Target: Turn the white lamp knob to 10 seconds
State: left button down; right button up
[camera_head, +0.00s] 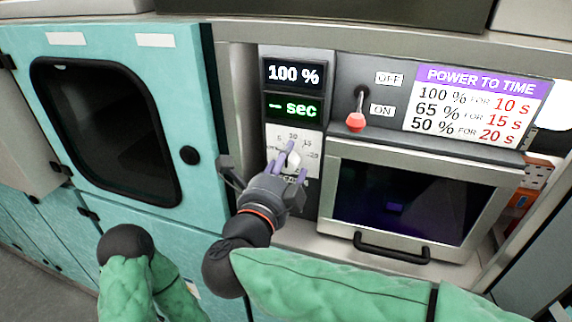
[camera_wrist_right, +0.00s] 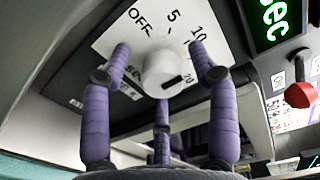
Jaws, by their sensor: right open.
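The white lamp knob (camera_head: 294,159) sits on a white dial plate (camera_head: 309,142) below the two displays. In the right wrist view the knob (camera_wrist_right: 165,72) shows a dark mark on its face, among the labels OFF, 5, 10 and 20. I see no clear contact. My left gripper is out of view.
The upper display (camera_head: 293,74) reads 100 %, and the green one (camera_head: 293,109) reads "– sec". The red-tipped switch (camera_head: 356,121) points down, beside ON. The sign (camera_head: 478,100) pairs 100 % with 10 s. A window door (camera_head: 412,205) with a dark handle is lower right.

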jog(key=v, duration=1.1)
jog(key=shift+s, duration=0.35)
jog(key=shift+w+a, duration=0.15)
